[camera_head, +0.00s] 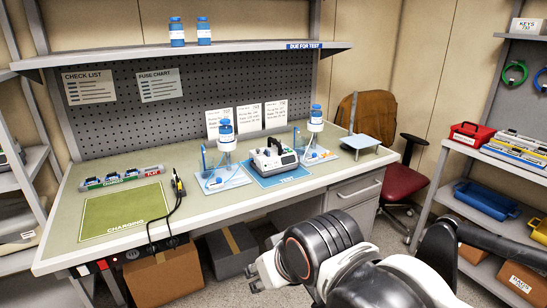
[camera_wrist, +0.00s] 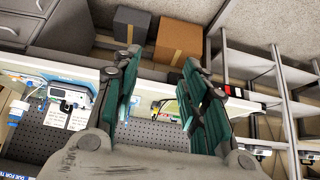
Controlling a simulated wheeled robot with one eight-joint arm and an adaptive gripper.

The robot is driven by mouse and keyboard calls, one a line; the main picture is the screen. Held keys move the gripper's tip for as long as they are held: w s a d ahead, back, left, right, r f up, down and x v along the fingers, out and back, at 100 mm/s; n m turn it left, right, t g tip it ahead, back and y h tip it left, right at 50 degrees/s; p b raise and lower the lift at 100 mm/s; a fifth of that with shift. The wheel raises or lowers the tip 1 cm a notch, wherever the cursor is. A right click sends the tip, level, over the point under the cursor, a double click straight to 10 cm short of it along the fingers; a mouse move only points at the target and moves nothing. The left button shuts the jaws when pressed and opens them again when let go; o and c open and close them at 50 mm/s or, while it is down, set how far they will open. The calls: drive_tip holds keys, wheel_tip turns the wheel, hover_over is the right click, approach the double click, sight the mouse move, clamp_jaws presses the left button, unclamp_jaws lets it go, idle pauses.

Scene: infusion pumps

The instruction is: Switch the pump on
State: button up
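The pump (camera_head: 273,159), a pale grey unit with a dark carrying handle, stands upright on the blue TEST mat (camera_head: 284,178) on the bench. The wrist view is turned over and shows the pump (camera_wrist: 70,97) at the left, apart from my fingers. My gripper (camera_wrist: 160,75) is open and empty, its two teal-padded fingers spread wide. In the head view my arm fills the lower right, in front of the bench; the fingers cannot be made out there. The pump's power switch is too small to tell, and so is whether it is on.
Blue-capped bottles on stands (camera_head: 226,142) (camera_head: 315,124) flank the pump, with tubing on their trays. A green CHARGING mat (camera_head: 125,214) and black leads (camera_head: 178,190) lie to the left. A red chair (camera_head: 403,180) and a shelf rack (camera_head: 445,205) are at right.

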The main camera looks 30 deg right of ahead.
idle(0.3)
clamp_jaws()
idle(1.2)
